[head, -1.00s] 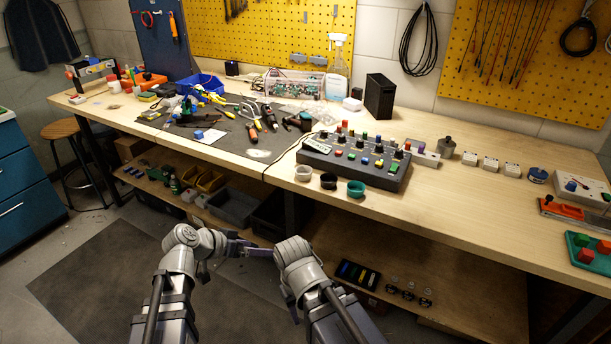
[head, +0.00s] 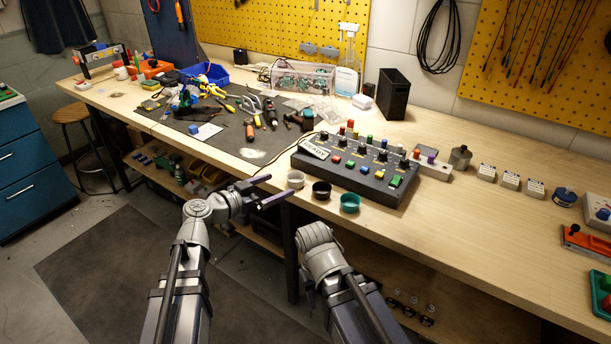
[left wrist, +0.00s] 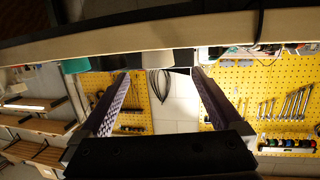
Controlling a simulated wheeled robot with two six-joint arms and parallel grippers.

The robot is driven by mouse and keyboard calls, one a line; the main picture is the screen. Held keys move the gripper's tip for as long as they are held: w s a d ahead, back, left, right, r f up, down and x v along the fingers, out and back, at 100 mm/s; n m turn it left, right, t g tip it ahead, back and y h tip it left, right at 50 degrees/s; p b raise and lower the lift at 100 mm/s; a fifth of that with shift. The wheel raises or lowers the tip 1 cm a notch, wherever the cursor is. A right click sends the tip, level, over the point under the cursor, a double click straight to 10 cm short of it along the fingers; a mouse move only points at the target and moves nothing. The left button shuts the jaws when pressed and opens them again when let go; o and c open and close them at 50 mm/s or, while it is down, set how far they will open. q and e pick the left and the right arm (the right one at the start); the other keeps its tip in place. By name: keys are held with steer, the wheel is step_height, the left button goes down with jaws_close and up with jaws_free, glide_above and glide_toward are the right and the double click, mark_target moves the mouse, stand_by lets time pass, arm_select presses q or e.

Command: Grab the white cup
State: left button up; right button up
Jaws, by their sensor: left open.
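The white cup (head: 295,180) stands upright at the front edge of the bench, leftmost in a row with a black cup (head: 321,189) and a teal cup (head: 350,203). My left gripper (head: 277,188) is open and empty. Its fingers point right toward the white cup, and the tips are just left of it at the bench edge. In the left wrist view the open fingers (left wrist: 161,72) reach toward the bench edge; a pale shape between the tips may be the white cup. My right arm is folded in front of the bench, and its gripper does not show.
A dark control box (head: 355,170) with coloured buttons sits right behind the cups. A grey mat (head: 225,145) with several tools lies to the left. The wooden bench (head: 470,225) has clear room to the right. A lower shelf runs under the bench.

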mark_target(302, 174)
arm_select(q)
steer(key=shift+x, duration=1.3)
steer(key=shift+r+b+x, duration=0.15)
steer(key=shift+b+x, duration=0.15)
steer(key=shift+x, duration=1.05)
steer(key=shift+r+b+x, duration=0.2)
steer(key=shift+b+x, duration=0.05)
steer(key=shift+x, duration=1.05)
steer(key=shift+s+d, duration=0.1)
steer(key=shift+d, duration=0.05)
steer(key=c, duration=1.4)
steer(key=shift+r, duration=0.15)
step_height(302, 174, up, 10)
steer(key=p, duration=1)
